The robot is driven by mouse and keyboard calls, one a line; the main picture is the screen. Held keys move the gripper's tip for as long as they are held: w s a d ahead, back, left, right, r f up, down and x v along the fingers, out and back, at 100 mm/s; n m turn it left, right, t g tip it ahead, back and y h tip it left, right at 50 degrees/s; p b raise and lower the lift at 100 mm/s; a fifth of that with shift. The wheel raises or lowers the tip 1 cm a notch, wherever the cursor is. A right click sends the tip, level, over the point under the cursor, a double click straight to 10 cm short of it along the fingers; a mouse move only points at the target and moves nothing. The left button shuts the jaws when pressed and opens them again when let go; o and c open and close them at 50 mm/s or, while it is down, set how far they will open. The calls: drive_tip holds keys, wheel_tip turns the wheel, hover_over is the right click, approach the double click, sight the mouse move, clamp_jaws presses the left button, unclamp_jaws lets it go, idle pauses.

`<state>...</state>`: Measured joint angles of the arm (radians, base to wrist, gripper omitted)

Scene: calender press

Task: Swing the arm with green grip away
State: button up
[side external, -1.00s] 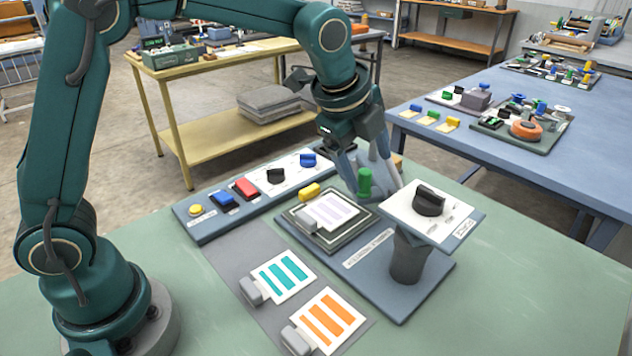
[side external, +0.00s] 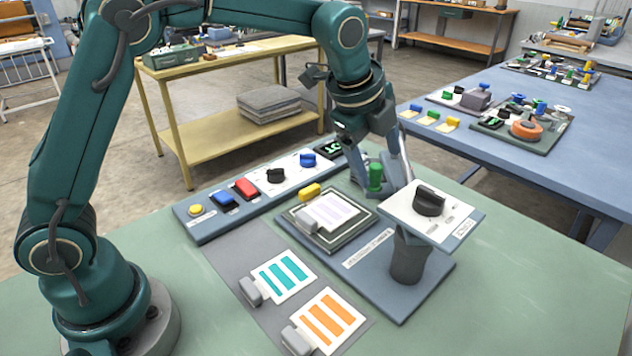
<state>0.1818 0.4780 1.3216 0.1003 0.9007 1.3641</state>
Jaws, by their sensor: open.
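The green grip (side external: 375,177) stands upright behind the tilted white panel and beyond the plate with the striped card. The arm that carries it is mostly hidden by the panel and my fingers. My gripper (side external: 386,188) reaches down around the grip, with one finger to its left and behind and the other to its right. Its fingers are apart. I cannot tell whether a finger touches the grip.
The tilted panel with a black knob (side external: 430,201) stands on a grey post (side external: 408,256) close in front of my gripper. A control strip with buttons and knobs (side external: 246,188) lies to the left. Two striped cards (side external: 284,275) (side external: 329,318) lie in front.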

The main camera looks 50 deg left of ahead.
sight(391, 182)
drive_tip(key=shift+w+d, duration=0.15)
drive_tip(key=shift+w, duration=0.45)
drive_tip(key=shift+w+d, duration=0.25)
drive_tip(key=shift+w, duration=0.3)
drive_tip(key=shift+w+d, duration=0.25)
drive_tip(key=shift+w, duration=0.3)
drive_tip(key=shift+s, duration=0.15)
